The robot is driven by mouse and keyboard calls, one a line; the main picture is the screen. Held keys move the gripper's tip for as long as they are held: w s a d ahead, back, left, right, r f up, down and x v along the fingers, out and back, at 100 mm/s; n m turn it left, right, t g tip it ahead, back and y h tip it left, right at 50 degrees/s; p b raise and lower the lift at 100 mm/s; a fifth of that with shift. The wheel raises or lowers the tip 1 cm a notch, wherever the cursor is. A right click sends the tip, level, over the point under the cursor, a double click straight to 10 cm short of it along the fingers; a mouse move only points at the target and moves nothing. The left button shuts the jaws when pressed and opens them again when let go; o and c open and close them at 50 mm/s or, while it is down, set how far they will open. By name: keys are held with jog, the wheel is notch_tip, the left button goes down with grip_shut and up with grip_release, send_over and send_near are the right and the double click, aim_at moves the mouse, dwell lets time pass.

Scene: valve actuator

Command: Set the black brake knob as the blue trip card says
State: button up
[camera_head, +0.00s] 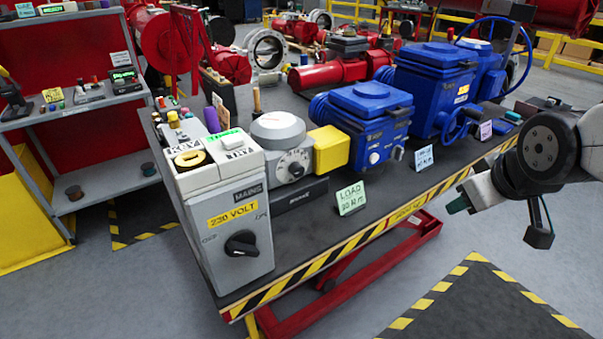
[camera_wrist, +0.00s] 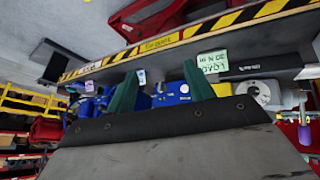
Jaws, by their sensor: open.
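The brake unit (camera_head: 283,138) is a grey housing with a round pale dial and a BRAKE label, beside a yellow block. Its small dark knob (camera_head: 295,168) sits on the dial; its exact setting is too small to read. A light blue card (camera_head: 424,159) stands before the blue actuators; its writing is not legible. It also shows in the wrist view (camera_wrist: 141,77), which is upside down. The brake dial is at the right there (camera_wrist: 262,92). My gripper (camera_head: 457,205) is open and empty, off the bench's front edge at the right, apart from both. Its green fingers show in the wrist view (camera_wrist: 161,70).
A MAINS box (camera_head: 238,215) with a black rotary switch stands at the near left bench corner. A green LOAD card (camera_head: 351,198) and a purple card (camera_head: 486,131) stand along the front. Blue actuators (camera_head: 370,115) fill the bench's right.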

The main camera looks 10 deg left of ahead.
jog(key=w+a+f+n+t+y, duration=0.2)
jog(key=w+a+f+n, duration=0.15)
jog(key=w+a, duration=0.35)
jog(key=n+t+y, duration=0.4)
jog(key=n+y, duration=0.6)
send_near(300, 173)
jog(key=x, duration=0.9)
jog(key=shift+w+a, duration=0.2)
jog(key=shift+a, duration=0.05)
jog(key=c, duration=1)
